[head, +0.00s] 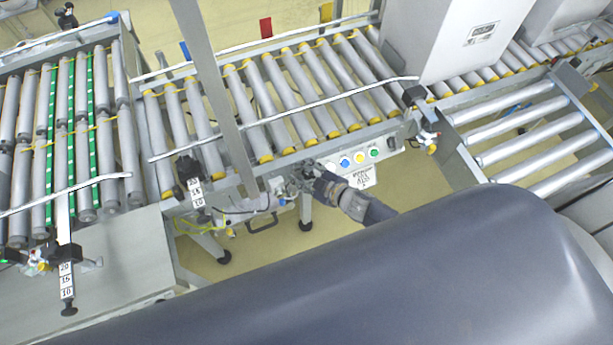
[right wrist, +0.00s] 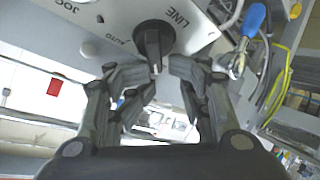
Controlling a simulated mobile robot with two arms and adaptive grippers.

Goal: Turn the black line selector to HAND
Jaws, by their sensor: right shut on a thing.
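The black line selector (right wrist: 153,38) sits on a light panel (right wrist: 95,18) at the top of the right wrist view. "LINE" is printed beside it and "AUTO" at its left; I see no HAND mark. Its bar stands out toward my right gripper (right wrist: 157,74), whose fingertips are closed on either side of the bar's end. In the head view my right gripper (head: 308,176) is at the left end of the control panel (head: 386,143), and the selector is hidden there. My left gripper is not in view.
Blue (head: 345,162), yellow (head: 359,157) and green (head: 375,153) buttons sit right of my gripper. The roller conveyor (head: 290,92) runs above the panel. A blue-handled lever (right wrist: 253,20) and cables stand close at the right in the wrist view.

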